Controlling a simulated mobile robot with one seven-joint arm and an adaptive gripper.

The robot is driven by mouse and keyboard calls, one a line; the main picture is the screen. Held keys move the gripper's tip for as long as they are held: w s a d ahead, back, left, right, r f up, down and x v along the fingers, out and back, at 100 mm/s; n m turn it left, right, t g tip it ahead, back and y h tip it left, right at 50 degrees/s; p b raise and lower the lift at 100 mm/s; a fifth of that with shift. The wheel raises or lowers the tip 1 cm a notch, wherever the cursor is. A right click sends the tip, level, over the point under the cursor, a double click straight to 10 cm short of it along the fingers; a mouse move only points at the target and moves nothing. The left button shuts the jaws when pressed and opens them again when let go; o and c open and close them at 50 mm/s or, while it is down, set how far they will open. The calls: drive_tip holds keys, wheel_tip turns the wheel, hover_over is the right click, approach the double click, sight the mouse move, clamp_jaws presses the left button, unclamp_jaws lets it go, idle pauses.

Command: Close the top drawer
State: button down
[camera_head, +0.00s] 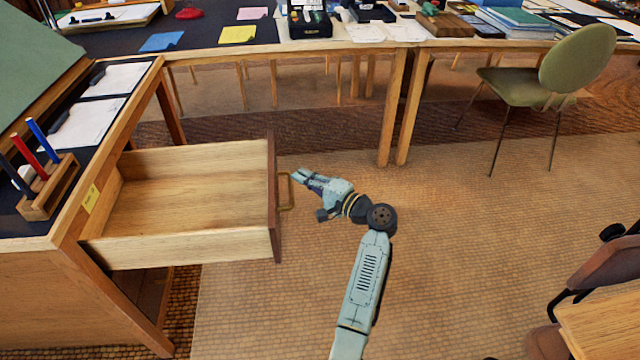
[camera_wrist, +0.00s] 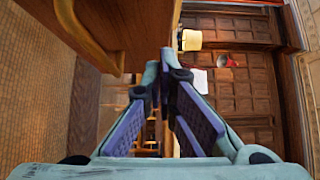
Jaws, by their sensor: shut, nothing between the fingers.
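The top drawer (camera_head: 190,195) is pulled far out of the wooden desk (camera_head: 70,225) at the left in the head view. It looks empty, and its front panel (camera_head: 272,198) faces right with a brass loop handle (camera_head: 286,191). My gripper (camera_head: 299,174) is just right of the handle, pointing left toward the front panel. In the wrist view, my gripper's fingers (camera_wrist: 166,60) are shut with nothing between them. The drawer front (camera_wrist: 150,25) and part of the handle (camera_wrist: 85,42) show close at the upper left of the wrist view. I cannot tell whether the fingers touch the drawer.
On the desk are a wooden pen rack (camera_head: 50,190) and white papers (camera_head: 85,122). A long table (camera_head: 330,48) with papers and boxes runs along the back. A green chair (camera_head: 535,82) stands at the back right, and another chair (camera_head: 605,270) at the lower right. The floor around my arm is clear.

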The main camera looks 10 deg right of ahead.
drive_tip(key=shift+s+a+p, duration=0.1)
drive_tip(key=shift+a+p, duration=0.25)
drive_tip(key=shift+a, duration=1.45)
drive_tip(key=shift+a, duration=0.1)
drive_tip(key=a+p, duration=0.4)
drive_tip(key=a, duration=4)
drive_tip(key=shift+a, duration=0.35)
drive_tip(key=shift+s+a, duration=0.1)
